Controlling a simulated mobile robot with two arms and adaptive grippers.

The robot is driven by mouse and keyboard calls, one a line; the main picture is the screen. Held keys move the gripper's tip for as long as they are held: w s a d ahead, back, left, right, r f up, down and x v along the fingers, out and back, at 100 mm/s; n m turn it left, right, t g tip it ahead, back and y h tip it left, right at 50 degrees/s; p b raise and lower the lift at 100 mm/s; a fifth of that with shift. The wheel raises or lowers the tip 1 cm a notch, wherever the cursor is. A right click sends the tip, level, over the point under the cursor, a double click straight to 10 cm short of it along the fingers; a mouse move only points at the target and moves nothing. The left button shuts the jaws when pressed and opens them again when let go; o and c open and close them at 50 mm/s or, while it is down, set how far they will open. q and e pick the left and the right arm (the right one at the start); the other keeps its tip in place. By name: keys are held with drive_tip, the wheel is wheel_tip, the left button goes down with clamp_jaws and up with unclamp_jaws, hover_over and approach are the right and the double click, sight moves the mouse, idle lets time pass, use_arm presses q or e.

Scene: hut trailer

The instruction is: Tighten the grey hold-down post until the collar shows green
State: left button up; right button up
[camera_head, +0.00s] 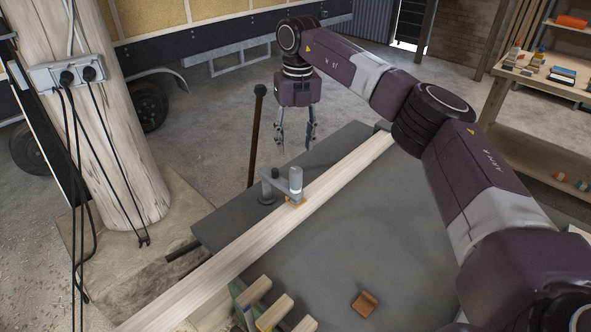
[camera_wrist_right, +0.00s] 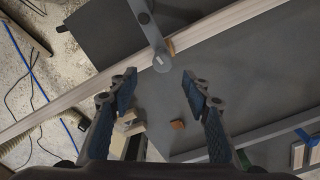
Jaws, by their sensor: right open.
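The grey hold-down post (camera_head: 296,180) stands upright at the end of a short grey arm (camera_head: 273,187) on the dark bench. It presses on a small wooden pad (camera_head: 294,203) over a long pale plank (camera_head: 245,240). A light band shows low on the post; no green is visible. My right gripper (camera_head: 297,138) is open and empty, fingers down, beyond the post and apart from it. In the right wrist view the post top (camera_wrist_right: 160,63) lies just ahead of the open fingertips (camera_wrist_right: 158,78), roughly between them. My left gripper is not in view.
A small orange-brown block (camera_head: 365,303) lies on the bench (camera_head: 350,250). Wood offcuts (camera_head: 272,312) stand at the front edge. A thick wooden pole (camera_head: 95,110) with cables is left. The bench around the block is clear.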

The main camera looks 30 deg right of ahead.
sight(298, 170)
drive_tip(key=f+n+y, duration=0.1)
drive_tip(key=f+n, duration=0.1)
drive_tip(key=s+f+n+t, duration=0.1)
drive_tip(key=f+n, duration=0.1)
drive_tip(key=n, duration=0.1)
drive_tip(key=shift+d+f+n+y, duration=0.1)
drive_tip(key=shift+d+n+y, duration=0.1)
drive_tip(key=shift+n+y, duration=0.15)
drive_tip(key=shift+s+d+f+n+t+y, duration=0.2)
drive_tip(key=shift+d+n+t+y, duration=0.1)
drive_tip(key=shift+n, duration=0.55)
drive_tip(key=shift+s+d+n+t, duration=0.2)
drive_tip(key=shift+d+n+t, duration=0.1)
drive_tip(key=shift+n, duration=0.4)
drive_tip(key=shift+s+d+r+n+t, duration=0.15)
drive_tip(key=shift+n+t, duration=0.05)
drive_tip(key=shift+n, duration=0.35)
drive_tip(key=shift+s+d+r+n+t, duration=0.1)
drive_tip(key=shift+d+n+t, duration=0.1)
drive_tip(key=shift+n, duration=0.35)
drive_tip(key=shift+y, duration=0.25)
drive_tip(key=p+x, duration=0.1)
drive_tip(key=x, duration=0.5)
drive_tip(key=shift+w+a+f, duration=0.15)
drive_tip(key=shift+w+f, duration=0.05)
drive_tip(key=shift+f, duration=0.05)
drive_tip(key=shift+w+a+f+p, duration=0.15)
drive_tip(key=shift+f+p, duration=0.2)
drive_tip(key=shift+f, duration=0.2)
drive_tip(key=shift+c, duration=0.2)
